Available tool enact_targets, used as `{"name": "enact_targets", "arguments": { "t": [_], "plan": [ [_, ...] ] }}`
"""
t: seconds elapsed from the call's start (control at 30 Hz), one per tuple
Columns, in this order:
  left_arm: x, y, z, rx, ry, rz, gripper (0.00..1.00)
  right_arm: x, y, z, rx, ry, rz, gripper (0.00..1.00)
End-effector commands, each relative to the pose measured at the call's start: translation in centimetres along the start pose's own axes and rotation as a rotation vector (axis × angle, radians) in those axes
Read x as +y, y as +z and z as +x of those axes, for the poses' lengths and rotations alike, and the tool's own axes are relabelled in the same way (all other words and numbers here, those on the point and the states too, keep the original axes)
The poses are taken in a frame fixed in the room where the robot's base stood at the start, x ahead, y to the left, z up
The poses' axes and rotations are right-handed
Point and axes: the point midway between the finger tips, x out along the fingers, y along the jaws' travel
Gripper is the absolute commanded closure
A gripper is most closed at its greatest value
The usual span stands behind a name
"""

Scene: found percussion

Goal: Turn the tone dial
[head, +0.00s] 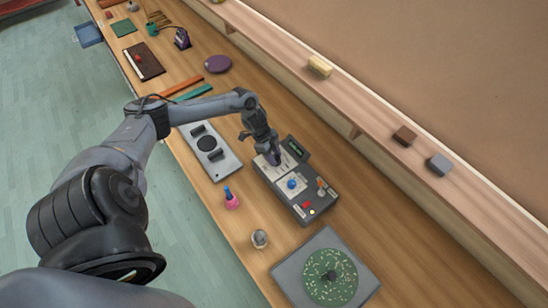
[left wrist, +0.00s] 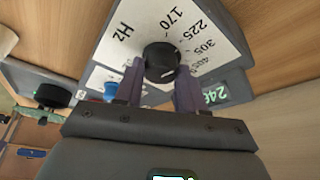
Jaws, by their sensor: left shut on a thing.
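The tone dial (left wrist: 160,60) is a round black knob on a white plate marked Hz with 170, 225, 305 and a partly hidden larger figure. My left gripper (left wrist: 160,68) has its two purple fingers on either side of the knob, shut on it. In the head view my left gripper (head: 273,157) reaches down onto the far end of the grey control box (head: 312,212), and hides the dial there. A small green display (left wrist: 216,93) begins with 24; its last digit is unclear. My right gripper is not in view.
The box also carries a blue knob (head: 291,184), a red button (head: 307,205) and a small lever (head: 321,188). A grey plate (head: 222,164) lies to its left. A pink bottle (head: 231,200), a small metallic cup (head: 260,239) and a green disc (head: 330,277) stand nearer.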

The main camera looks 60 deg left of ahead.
Motion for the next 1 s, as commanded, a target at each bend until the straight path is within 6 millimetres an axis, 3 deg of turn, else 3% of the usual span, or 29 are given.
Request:
{"name": "enact_targets", "arguments": {
  "t": [0.1, 0.43, 1.0],
  "plan": [
    [-0.3, 0.0, 0.4, 0.003, 0.028, 0.076, 0.91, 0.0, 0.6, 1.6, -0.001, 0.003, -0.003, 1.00],
    [-0.3, -0.1, 0.2, 0.004, 0.106, 0.263, 0.91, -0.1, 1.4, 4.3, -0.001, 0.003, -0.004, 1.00],
    [-0.2, -0.1, -0.1, 0.002, 0.142, 0.344, 0.91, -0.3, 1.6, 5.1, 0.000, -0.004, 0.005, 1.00]
  ]
}}
